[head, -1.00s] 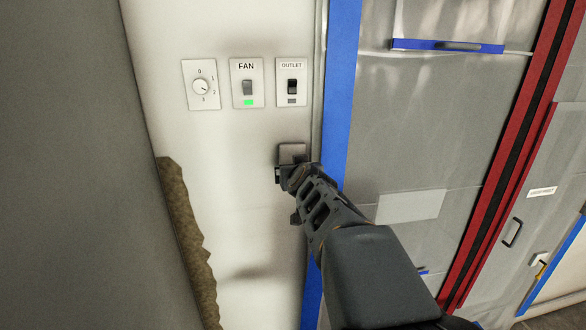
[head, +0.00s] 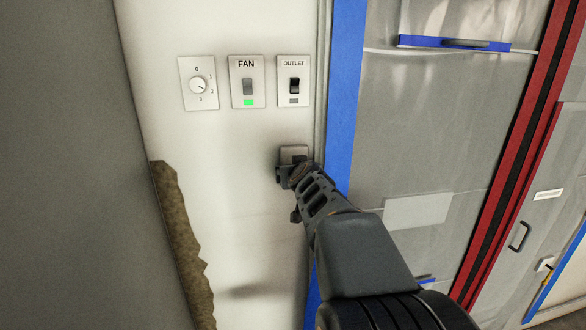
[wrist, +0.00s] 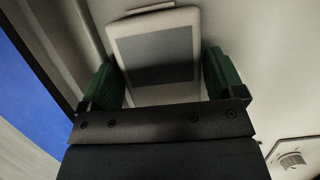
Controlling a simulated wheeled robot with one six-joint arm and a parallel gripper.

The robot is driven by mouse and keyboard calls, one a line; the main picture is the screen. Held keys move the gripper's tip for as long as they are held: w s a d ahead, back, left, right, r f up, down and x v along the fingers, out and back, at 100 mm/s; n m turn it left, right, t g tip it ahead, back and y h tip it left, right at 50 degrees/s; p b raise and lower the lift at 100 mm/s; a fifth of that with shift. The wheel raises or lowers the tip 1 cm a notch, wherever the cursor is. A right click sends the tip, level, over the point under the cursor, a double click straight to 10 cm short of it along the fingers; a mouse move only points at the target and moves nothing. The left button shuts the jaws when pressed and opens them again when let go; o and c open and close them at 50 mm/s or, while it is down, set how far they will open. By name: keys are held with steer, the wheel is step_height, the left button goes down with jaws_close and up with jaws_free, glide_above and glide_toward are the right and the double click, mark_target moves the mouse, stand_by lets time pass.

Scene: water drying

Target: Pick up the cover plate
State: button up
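The cover plate (wrist: 157,60) is a pale, rounded rectangle with a dark grey panel in its middle. In the wrist view it lies between my gripper's two green finger pads, slightly tilted to them, with its upper part beyond the tips. In the head view the plate (head: 293,152) shows as a small pale square at the wall below the outlet switch, partly covered by my gripper (head: 292,172). My gripper (wrist: 163,80) has its fingers wide apart, one on each side of the plate. Contact with the plate's edges is hard to make out.
A dial (head: 198,84), a fan switch (head: 247,82) with a green light and an outlet switch (head: 293,80) are on the white wall above. A blue frame strip (head: 345,110) stands close on the right. Brown torn edging (head: 181,230) is at lower left.

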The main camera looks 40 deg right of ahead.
steer(key=c, duration=0.6)
steer(key=shift+o, duration=0.2)
steer(key=shift+r, duration=0.2)
